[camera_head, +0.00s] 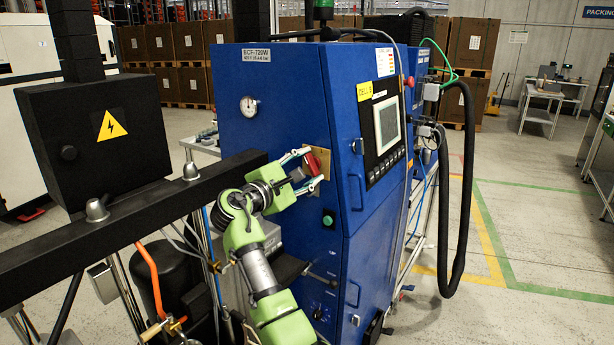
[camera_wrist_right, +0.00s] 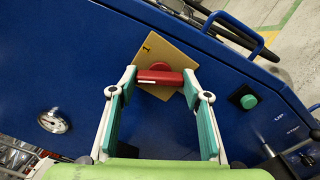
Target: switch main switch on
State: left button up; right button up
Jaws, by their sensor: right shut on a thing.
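The main switch (camera_head: 312,163) is a red rotary handle on a yellowish square plate (camera_head: 323,158) on the side of the blue cabinet (camera_head: 262,75). In the right wrist view the red handle (camera_wrist_right: 160,77) lies crosswise between the fingertips, and the plate (camera_wrist_right: 152,47) behind it looks tilted, with a dark mark near one corner. My right gripper (camera_head: 306,167) is shut on the handle, with one finger at each end of it in the wrist view. The handle's exact on or off position cannot be read. My left gripper is not in view.
A green button (camera_head: 327,220) sits below the switch, and a gauge (camera_head: 249,107) is at upper left. A screen panel (camera_head: 387,125) is on the adjoining face. A dark beam (camera_head: 130,212) and a black box with a warning sign (camera_head: 95,140) stand at left. Open floor lies right.

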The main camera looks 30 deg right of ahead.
jog(key=m+b, duration=0.3)
jog(key=m, duration=0.1)
jog(key=shift+m, duration=0.4)
jog(key=shift+r+m+b, duration=0.1)
jog(key=shift+m+b, duration=0.5)
jog(key=shift+b, duration=0.05)
jog(key=shift+r, duration=0.1)
jog(key=o, duration=1)
jog(key=shift+o, duration=0.5)
jog(key=shift+d, duration=0.15)
jog(key=shift+f, duration=0.2)
jog(key=shift+a, duration=0.25)
jog(key=v, duration=1.1)
jog(key=shift+s+a, duration=0.15)
jog(key=shift+a, duration=0.1)
